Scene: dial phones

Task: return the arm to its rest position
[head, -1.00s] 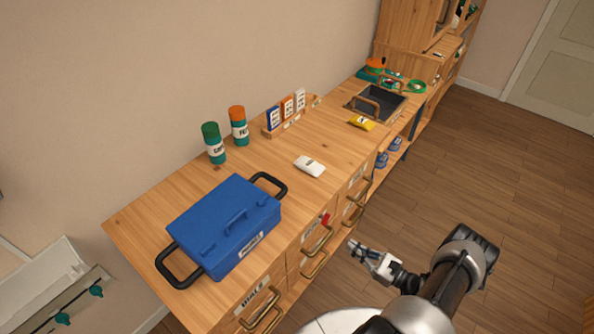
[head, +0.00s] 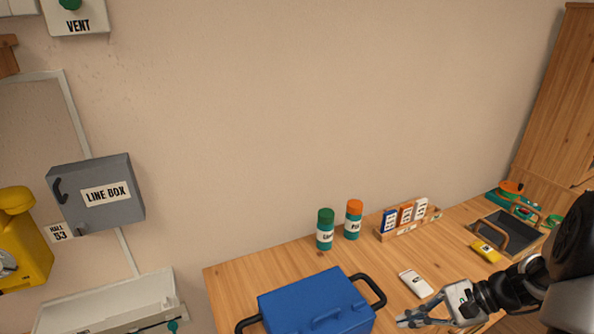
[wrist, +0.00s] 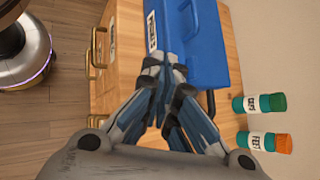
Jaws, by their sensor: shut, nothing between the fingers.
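My arm reaches in from the right edge of the head view. My gripper (head: 408,320) is shut and empty; it shows in front of the wooden counter, right of the blue case (head: 318,305). In the wrist view my gripper (wrist: 163,65) has its fingertips together, with the blue case (wrist: 205,45) and the counter's drawer fronts beyond them. I cannot tell the exact gap between the fingers and the case. Nothing hangs from the fingers.
The wooden counter (head: 232,285) holds two canisters (head: 325,230), a card rack (head: 408,228), a white packet (head: 415,283), a yellow packet (head: 486,251) and a dark tray (head: 505,231). A grey line box (head: 96,194) and yellow phone (head: 22,245) are on the wall at left.

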